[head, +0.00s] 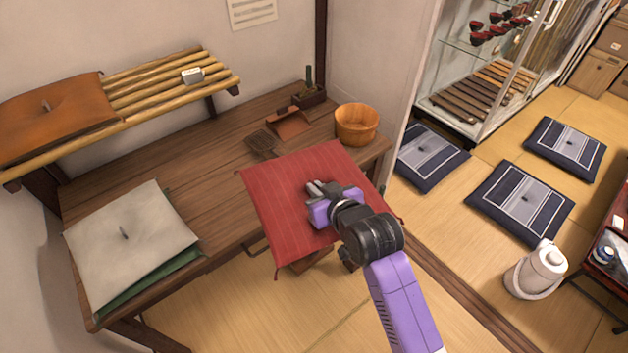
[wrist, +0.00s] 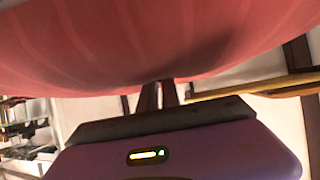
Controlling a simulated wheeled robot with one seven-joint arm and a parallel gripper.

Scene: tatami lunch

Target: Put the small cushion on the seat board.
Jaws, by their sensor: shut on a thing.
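A red striped cushion (head: 290,195) with corner tassels is in my gripper (head: 316,190) in the head view, over the front right part of the wooden bench. In the wrist view the red cushion (wrist: 130,45) fills the upper part, and the fingers (wrist: 160,94) meet its sagging surface. My gripper is shut on it. No part is clearly marked as the seat board; the long wooden bench top (head: 190,150) is a broad board, partly hidden by the cushion. Whether the cushion touches the bench, I cannot tell.
A pale cushion (head: 135,250) lies on a green one (head: 165,270) at the bench's left end. A slatted shelf (head: 170,88) holds a brown cushion (head: 55,115). A wooden tub (head: 356,125) stands behind the red cushion. Blue cushions (head: 520,205) lie on the tatami at right.

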